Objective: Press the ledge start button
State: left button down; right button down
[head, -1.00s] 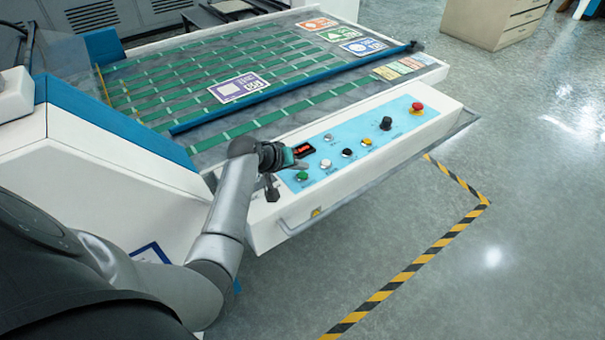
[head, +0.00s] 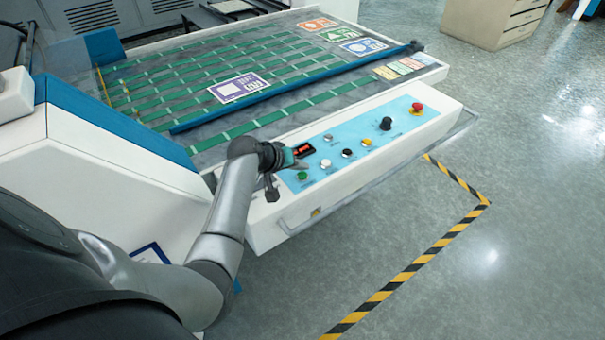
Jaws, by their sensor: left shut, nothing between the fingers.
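The ledge's blue control panel (head: 352,155) runs along the front of the white machine. The green button (head: 302,175) sits at its left end, with a white button (head: 325,163) to its right. My left gripper (head: 300,161) is shut and empty, over the left end of the panel, just above the green button in the picture. I cannot tell whether its tip touches anything. The small red-lit display (head: 304,150) is just beyond it. The lettering by the buttons is too small to read. My right gripper is not in view.
More controls lie to the right: a black button (head: 347,153), a yellow button (head: 366,142), a black knob (head: 386,124) and a red stop button (head: 417,107). A rail (head: 370,172) runs along the ledge front. The belt bed (head: 200,85) lies behind.

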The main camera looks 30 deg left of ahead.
pick_arm(q)
jog(key=shift+f, duration=0.1)
dwell(0.3)
jog(key=shift+f, duration=0.35)
